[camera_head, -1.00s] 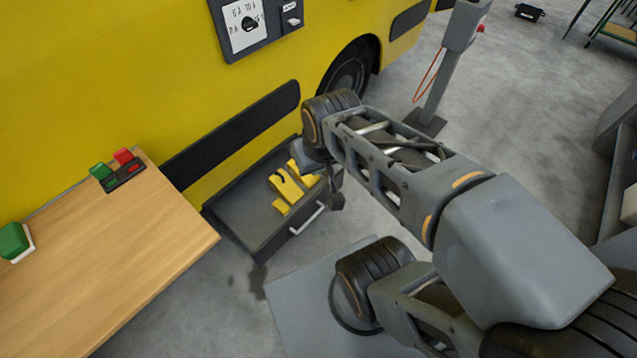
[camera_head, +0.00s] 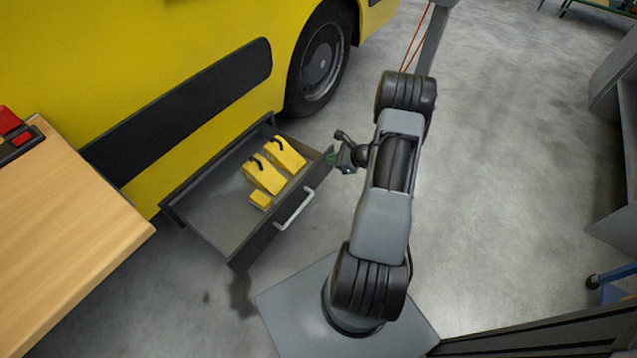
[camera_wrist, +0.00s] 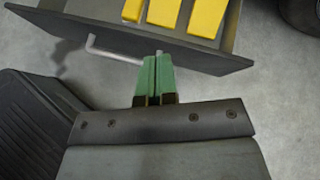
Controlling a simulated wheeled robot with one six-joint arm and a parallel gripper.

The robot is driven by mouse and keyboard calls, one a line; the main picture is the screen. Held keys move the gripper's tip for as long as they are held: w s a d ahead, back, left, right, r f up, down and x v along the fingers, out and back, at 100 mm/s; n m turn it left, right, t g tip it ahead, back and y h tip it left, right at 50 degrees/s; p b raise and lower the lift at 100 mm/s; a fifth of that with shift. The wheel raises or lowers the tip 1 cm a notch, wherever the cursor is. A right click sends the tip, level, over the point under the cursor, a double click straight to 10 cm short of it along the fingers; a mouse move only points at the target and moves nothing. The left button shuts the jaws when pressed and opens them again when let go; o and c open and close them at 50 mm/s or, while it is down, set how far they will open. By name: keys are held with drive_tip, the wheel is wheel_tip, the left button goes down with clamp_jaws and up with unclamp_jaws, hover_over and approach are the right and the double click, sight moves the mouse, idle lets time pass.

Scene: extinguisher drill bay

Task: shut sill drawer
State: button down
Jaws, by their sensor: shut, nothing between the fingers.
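The sill drawer (camera_head: 215,222) stands pulled out from the lower side of the yellow vehicle. Its front panel carries a light grey bar handle (camera_head: 295,209). Two yellow wedge-shaped pieces with black handles (camera_head: 264,175) and a small yellow block (camera_head: 260,199) lie inside. My gripper (camera_head: 333,158) is shut and empty, near the far end of the drawer front, on its outer side. In the wrist view the green fingertips (camera_wrist: 157,62) are together, beside the handle (camera_wrist: 112,55) and over the drawer front's edge in the picture. I cannot tell whether they touch it.
A wooden table (camera_head: 65,235) stands at the left, close to the drawer's near side. The vehicle's wheel (camera_head: 322,58) is behind the drawer. A grey post (camera_head: 428,48) stands at the top. Open concrete floor lies to the right.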

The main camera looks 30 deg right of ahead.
drive_tip(key=s+d+f+m+t+h+b, duration=0.1)
drive_tip(key=d+f+m, duration=0.1)
drive_tip(key=f, duration=0.4)
drive_tip(key=s+d+f+m+t+h+b, duration=0.1)
drive_tip(key=d+f+m+b, duration=0.15)
drive_tip(key=f, duration=0.25)
drive_tip(key=b, duration=0.3)
approach(313, 170)
wheel_tip(313, 170, down, 4)
drive_tip(key=w, duration=0.2)
drive_tip(key=shift+w+a+m, duration=0.25)
drive_tip(key=shift+w+a, duration=0.6)
drive_tip(key=shift+a, duration=0.05)
drive_tip(key=shift+w+a+b, duration=0.2)
drive_tip(key=shift+w+b, duration=0.05)
drive_tip(key=shift+w, duration=0.2)
drive_tip(key=shift+w+a+b, duration=0.2)
drive_tip(key=shift+w+b, duration=0.05)
drive_tip(key=shift+w, duration=0.2)
